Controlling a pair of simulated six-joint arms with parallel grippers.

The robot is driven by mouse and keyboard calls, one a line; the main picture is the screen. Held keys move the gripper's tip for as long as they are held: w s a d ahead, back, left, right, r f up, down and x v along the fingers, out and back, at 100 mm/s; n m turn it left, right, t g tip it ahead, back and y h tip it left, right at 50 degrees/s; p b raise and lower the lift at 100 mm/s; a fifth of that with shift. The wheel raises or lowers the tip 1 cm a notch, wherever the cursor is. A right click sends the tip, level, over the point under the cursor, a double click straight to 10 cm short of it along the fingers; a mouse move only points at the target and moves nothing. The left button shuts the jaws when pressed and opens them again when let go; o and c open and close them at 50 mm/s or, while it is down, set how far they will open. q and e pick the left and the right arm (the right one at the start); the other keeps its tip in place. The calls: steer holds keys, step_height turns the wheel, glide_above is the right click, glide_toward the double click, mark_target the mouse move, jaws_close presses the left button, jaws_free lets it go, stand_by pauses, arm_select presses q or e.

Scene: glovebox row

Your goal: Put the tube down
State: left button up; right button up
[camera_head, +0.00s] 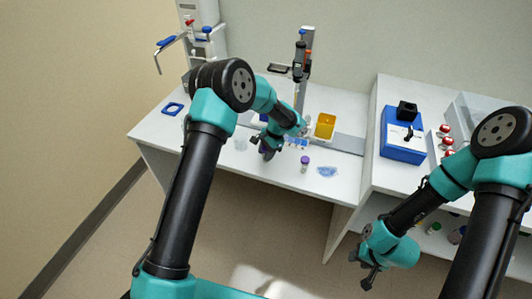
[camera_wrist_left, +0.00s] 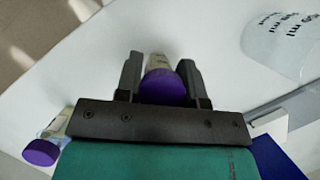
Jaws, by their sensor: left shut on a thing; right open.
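My left gripper (camera_head: 266,153) is low over the front of the white bench, and its fingers also show in the left wrist view (camera_wrist_left: 160,78). It is shut on a tube with a purple cap (camera_wrist_left: 163,87), whose pale body points away from the camera between the fingers. Whether that tube touches the bench is hard to tell. A second purple-capped tube (camera_head: 304,164) stands on the bench to the right, and a purple-capped tube shows at lower left in the wrist view (camera_wrist_left: 42,150). My right gripper (camera_head: 361,271) is open and empty, low in front of the benches.
A clear beaker (camera_head: 241,143) stands left of my left gripper; it also shows in the wrist view (camera_wrist_left: 285,38). A yellow bin (camera_head: 325,126) and a blue-and-white rack (camera_head: 297,142) are behind. A pale blue item (camera_head: 327,171) lies near the front edge. A blue device (camera_head: 402,150) stands right.

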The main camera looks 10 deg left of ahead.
arm_select(q)
steer(key=shift+f, duration=0.15)
steer(key=o, duration=0.9)
steer(key=v, duration=1.2)
